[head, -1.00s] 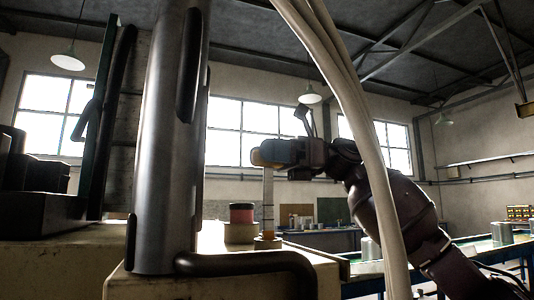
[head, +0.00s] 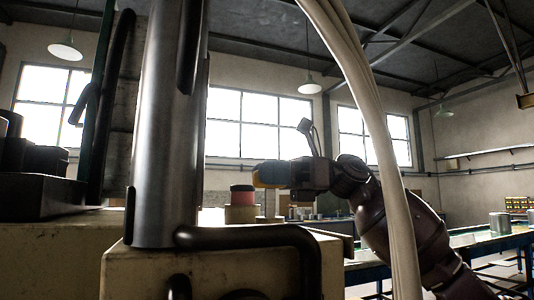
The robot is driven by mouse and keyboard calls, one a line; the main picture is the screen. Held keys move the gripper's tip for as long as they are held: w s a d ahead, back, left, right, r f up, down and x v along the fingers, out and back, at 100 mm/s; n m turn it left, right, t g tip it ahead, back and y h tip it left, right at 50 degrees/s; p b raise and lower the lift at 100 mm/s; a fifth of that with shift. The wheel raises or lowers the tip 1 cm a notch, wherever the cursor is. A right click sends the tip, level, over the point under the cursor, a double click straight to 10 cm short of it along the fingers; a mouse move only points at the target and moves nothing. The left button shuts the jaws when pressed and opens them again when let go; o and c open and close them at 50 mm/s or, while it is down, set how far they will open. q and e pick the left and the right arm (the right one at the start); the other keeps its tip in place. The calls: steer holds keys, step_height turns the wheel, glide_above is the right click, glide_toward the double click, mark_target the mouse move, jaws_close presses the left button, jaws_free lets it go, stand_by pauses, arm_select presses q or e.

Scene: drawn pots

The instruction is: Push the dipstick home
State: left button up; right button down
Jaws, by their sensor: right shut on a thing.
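The dipstick (head: 270,203) is a pale upright rod, seen in the middle of the head view. Its yellow-orange top (head: 257,179) shows at the tip of my right gripper (head: 268,176), which comes in from the right and is shut on it. Only a short length of rod shows between the gripper and the collar (head: 269,219) on the cream housing below. The rod's lower end is hidden in the collar. My left gripper is not in view.
A red-topped cream cylinder (head: 242,197) stands just left of the dipstick. A thick metal column (head: 168,130) and a black bent pipe (head: 262,236) stand in front. Pale hoses (head: 357,100) cross before my right arm. A bench with metal pots (head: 499,224) is at the right.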

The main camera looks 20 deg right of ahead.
steer(key=shift+f, duration=0.45)
steer(key=c, duration=0.9)
jaws_free()
steer(key=d, duration=1.1)
steer(key=shift+w, duration=0.2)
steer(key=shift+c, duration=0.4)
